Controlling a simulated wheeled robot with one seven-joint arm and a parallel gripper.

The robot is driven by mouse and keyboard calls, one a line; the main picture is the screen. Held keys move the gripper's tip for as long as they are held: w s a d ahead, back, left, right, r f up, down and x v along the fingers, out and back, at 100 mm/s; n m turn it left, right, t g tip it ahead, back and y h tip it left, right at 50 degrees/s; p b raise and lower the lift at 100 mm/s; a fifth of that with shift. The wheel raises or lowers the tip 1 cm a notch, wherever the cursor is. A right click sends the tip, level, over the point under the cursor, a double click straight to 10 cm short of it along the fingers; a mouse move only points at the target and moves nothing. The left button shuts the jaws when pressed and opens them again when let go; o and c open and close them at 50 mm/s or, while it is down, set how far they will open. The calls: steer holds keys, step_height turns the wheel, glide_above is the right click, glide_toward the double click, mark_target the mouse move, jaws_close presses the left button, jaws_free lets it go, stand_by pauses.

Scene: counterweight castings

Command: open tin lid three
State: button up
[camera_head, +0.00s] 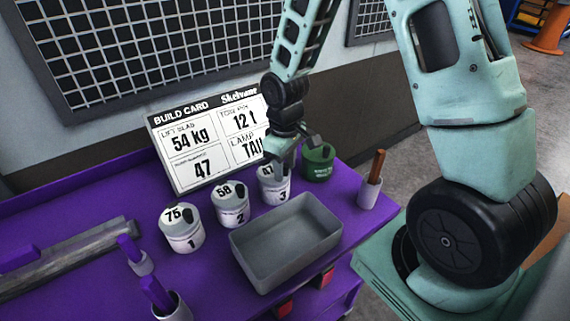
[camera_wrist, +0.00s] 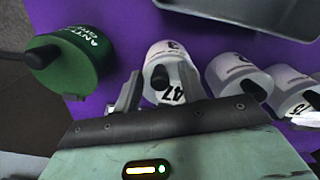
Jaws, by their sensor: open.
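Tin three (camera_head: 274,192) is a white tin with a "3" on its side, at the right end of a row of white tins on the purple bench. Its lid, marked 47, is partly hidden by my gripper in the head view; in the wrist view the lid (camera_wrist: 177,94) shows with a dark knob (camera_wrist: 160,78). My gripper (camera_head: 293,147) is over tin three. In the wrist view my gripper (camera_wrist: 158,90) is open, with one finger on each side of the lid. I cannot tell whether the fingers touch it.
Tin two (camera_head: 232,212), marked 58, and tin one (camera_head: 183,238), marked 75, stand to the left. A green tin (camera_head: 318,166) stands close on the right. A grey tray (camera_head: 322,243) lies in front. A build card (camera_head: 190,140) stands behind. A cup (camera_head: 369,193) holds a brown stick.

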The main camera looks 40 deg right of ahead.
jaws_close()
steer(key=shift+r+p, duration=0.2)
steer(key=shift+p, duration=0.15)
